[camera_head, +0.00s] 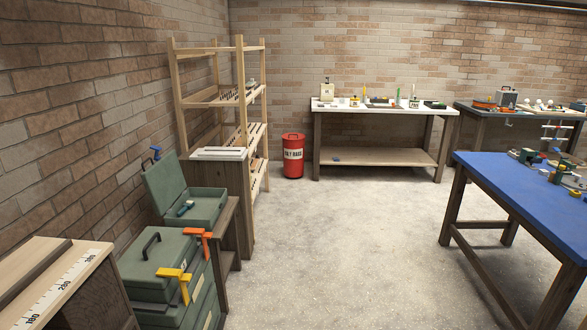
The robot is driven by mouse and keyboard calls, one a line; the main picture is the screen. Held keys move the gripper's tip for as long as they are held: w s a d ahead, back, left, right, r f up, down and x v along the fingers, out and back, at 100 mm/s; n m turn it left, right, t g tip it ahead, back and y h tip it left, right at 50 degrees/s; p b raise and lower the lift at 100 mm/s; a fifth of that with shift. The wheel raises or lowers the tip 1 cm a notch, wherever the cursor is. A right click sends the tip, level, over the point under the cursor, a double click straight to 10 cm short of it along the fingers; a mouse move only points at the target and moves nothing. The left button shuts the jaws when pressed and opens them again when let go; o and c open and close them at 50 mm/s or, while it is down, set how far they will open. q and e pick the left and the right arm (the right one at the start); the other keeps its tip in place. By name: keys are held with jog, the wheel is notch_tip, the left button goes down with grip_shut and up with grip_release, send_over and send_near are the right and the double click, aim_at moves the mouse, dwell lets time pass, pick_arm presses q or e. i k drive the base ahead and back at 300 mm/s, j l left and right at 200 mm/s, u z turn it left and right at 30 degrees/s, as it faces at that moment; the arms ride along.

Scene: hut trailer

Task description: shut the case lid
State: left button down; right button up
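An open green case (208,206) stands on a low dark wooden table on the left, near the brick wall. Its lid (164,183) is raised and leans back toward the wall, well apart from the case's front rim. A small teal tool (185,208) lies inside the case. In front of it is a second green case (160,262), closed, with a dark handle on top. Neither of my grippers is in view.
Orange (198,238) and yellow (177,280) clamps sit at the closed case's edge. A bench with a ruler (62,287) is at the near left. Wooden shelving (243,90) and a red bin (293,155) stand behind. A blue-topped table (520,185) is right. The middle floor is clear.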

aim_at(164, 181)
jog(key=i+l, duration=0.1)
jog(key=i, duration=0.55)
jog(key=i+l+u, duration=0.1)
jog(key=i, duration=0.6)
jog(key=i+l, duration=0.15)
jog(key=i, duration=0.5)
